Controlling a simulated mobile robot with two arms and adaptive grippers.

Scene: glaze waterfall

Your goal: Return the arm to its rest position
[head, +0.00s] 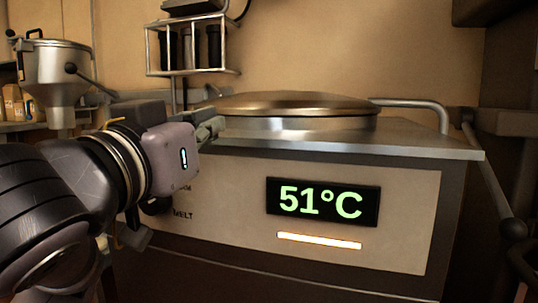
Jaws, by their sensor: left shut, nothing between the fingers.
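My left arm comes in from the left, and its gripper (212,126) is shut and empty. The fingertips are at the left of the machine's metal top, by the left side of the round lid (290,104); I cannot tell whether they touch anything. The machine (400,215) has a pale front panel with a green display (322,202) reading 51°C and a lit bar (319,241) below it. The word MELT shows on the panel's left; my arm hides other lettering and part of the panel there. My right gripper is not in view.
A metal hopper (57,75) stands at the far left. A wall rack (192,48) with dark containers hangs above and behind the gripper. A metal pipe (425,103) runs right of the lid. A dark jointed bar (490,180) stands at the right edge.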

